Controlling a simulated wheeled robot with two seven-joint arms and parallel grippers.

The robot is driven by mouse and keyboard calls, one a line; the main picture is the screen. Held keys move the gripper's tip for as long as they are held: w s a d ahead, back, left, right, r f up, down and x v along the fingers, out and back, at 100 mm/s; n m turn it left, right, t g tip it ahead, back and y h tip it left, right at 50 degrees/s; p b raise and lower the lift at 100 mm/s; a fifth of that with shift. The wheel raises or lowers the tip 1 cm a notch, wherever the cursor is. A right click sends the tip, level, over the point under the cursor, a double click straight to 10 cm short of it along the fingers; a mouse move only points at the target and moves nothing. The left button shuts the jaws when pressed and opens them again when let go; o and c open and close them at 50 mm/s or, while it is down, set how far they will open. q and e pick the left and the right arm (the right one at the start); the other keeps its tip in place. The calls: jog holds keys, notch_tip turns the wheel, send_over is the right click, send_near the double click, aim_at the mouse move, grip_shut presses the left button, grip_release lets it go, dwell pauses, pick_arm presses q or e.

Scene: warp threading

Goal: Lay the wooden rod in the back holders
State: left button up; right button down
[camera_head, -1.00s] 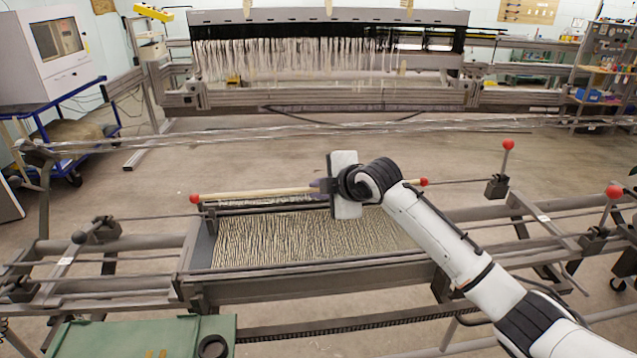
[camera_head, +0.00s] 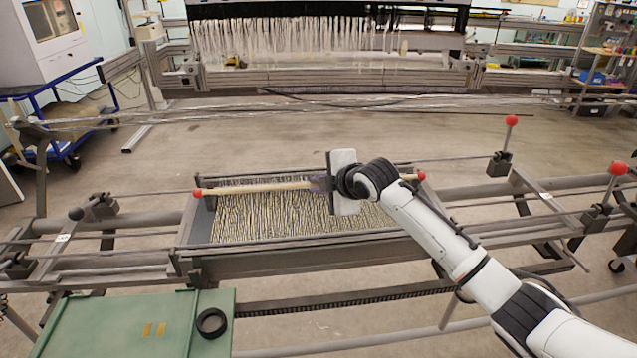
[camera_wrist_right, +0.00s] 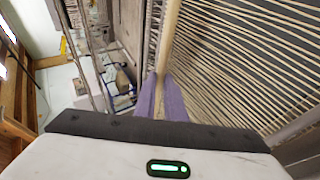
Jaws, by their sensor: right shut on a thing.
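The wooden rod (camera_head: 262,187) is light-coloured with a red ball at each end. It lies roughly level across the picture in the head view, over the back part of the threaded frame (camera_head: 205,262). My right gripper (camera_head: 322,184) is shut on the rod near its middle. In the right wrist view the rod (camera_wrist_right: 170,40) runs away from between the purple fingertips (camera_wrist_right: 163,95). I cannot make out the back holders clearly, nor tell whether the rod touches the frame's back edge. My left gripper is not in view.
Red-knobbed levers (camera_head: 511,121) stand on the rails at the right. A green cabinet (camera_head: 120,325) with a black ring (camera_head: 212,322) is at the front left. A large loom (camera_head: 330,75) stands at the back, with open floor before it.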

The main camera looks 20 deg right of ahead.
jog(key=shift+f, duration=0.15)
dwell(0.6)
jog(key=c, duration=1.7)
grip_release()
jog(key=shift+c, duration=0.2)
jog(key=shift+f, duration=0.15)
jog(key=v, duration=1)
jog(key=shift+s, duration=0.25)
